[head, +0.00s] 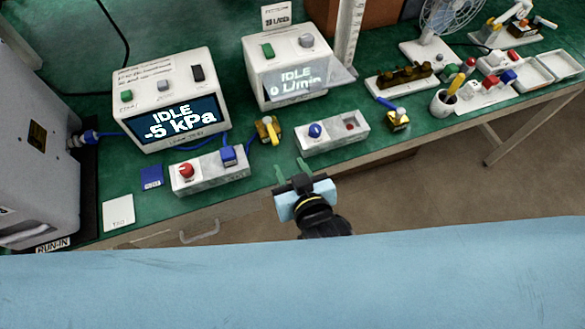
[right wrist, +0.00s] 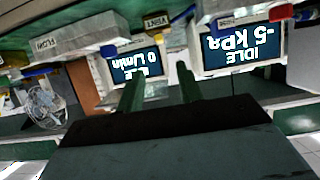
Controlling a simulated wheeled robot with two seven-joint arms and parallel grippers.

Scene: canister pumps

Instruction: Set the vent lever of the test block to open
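A pale speckled block (head: 210,173) with a red knob (head: 187,171) and a blue block-like part (head: 228,155) stands before the -5 kPa unit (head: 168,100). A yellow-and-dark fitting (head: 267,130) stands to its right, and a tag that seems to read VENT (right wrist: 157,20) shows upside down in the right wrist view. I cannot tell which part is the vent lever or how it is set. My right gripper (head: 293,170) is open and empty, right of the block and apart from it. Its two green fingers (right wrist: 159,88) are spread. My left gripper is out of view.
A second pale block (head: 332,134) with a blue knob and the L/min unit (head: 290,72) stand to the right. Blue tubing (head: 205,141) runs behind the first block. A large grey machine (head: 38,125) stands at the left.

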